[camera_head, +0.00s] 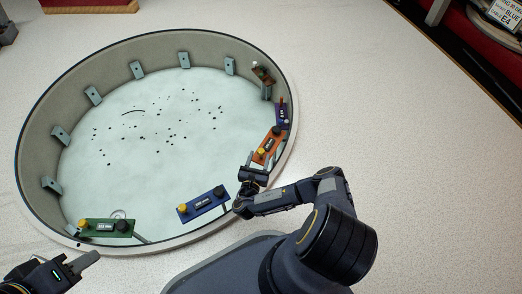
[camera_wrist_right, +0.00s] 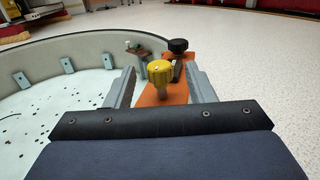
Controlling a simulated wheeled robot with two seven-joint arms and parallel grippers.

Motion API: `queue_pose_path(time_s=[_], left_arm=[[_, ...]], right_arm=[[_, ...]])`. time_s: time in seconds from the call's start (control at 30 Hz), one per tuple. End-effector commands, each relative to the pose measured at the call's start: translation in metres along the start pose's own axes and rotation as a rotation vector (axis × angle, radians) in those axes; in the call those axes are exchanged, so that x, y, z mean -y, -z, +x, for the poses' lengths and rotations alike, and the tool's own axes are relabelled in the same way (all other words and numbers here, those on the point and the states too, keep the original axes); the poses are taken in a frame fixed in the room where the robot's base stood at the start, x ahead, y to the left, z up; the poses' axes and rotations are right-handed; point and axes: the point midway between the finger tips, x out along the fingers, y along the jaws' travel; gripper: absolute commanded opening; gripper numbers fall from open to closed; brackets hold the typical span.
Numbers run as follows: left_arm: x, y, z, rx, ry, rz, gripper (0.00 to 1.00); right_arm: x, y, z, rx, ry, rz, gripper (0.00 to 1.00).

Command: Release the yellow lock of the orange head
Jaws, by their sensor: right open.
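The orange head (camera_head: 267,146) sits on the right inner side of the round ring wall, with a yellow lock knob at its near end and a black knob at its far end. In the right wrist view the yellow lock (camera_wrist_right: 160,73) stands upright between the two fingers of my right gripper (camera_wrist_right: 160,88), on the orange plate (camera_wrist_right: 172,93). The fingers are apart, with gaps to the yellow lock. The black knob (camera_wrist_right: 178,46) is beyond it. My left gripper (camera_head: 80,261) is at the lower left, near the green head (camera_head: 106,228); its finger opening is unclear.
A blue head (camera_head: 203,204) and a purple head (camera_head: 283,113) flank the orange one along the ring. A brown part (camera_head: 263,74) is further back on the wall. Several grey brackets (camera_head: 137,70) line the ring wall (camera_head: 45,130). Dark specks lie on the pale floor inside.

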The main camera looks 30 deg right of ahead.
Motion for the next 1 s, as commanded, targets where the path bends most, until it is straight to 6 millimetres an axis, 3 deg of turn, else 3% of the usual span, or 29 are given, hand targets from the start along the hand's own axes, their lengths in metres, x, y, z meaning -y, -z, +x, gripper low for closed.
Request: queue_pose_path(time_s=[0.1,0.3,0.6,0.93,1.0], left_arm=[[0.001,-0.001,0.002,0.0,0.0,0.0,0.36],[0.002,-0.003,0.005,0.0,0.0,0.0,0.36],[0.002,-0.003,0.005,0.0,0.0,0.0,0.36],[0.002,-0.003,0.005,0.0,0.0,0.0,0.36],[0.002,-0.003,0.005,0.0,0.0,0.0,0.36]], right_arm=[[0.001,0.001,0.02,0.001,0.003,0.0,0.49],[0.0,0.001,0.039,0.001,-0.002,0.001,0.49],[-0.001,0.0,0.042,0.002,-0.004,0.0,0.49],[-0.001,0.0,0.042,0.002,-0.004,0.001,0.07],[-0.001,-0.001,0.042,0.002,-0.005,0.001,0.05]])
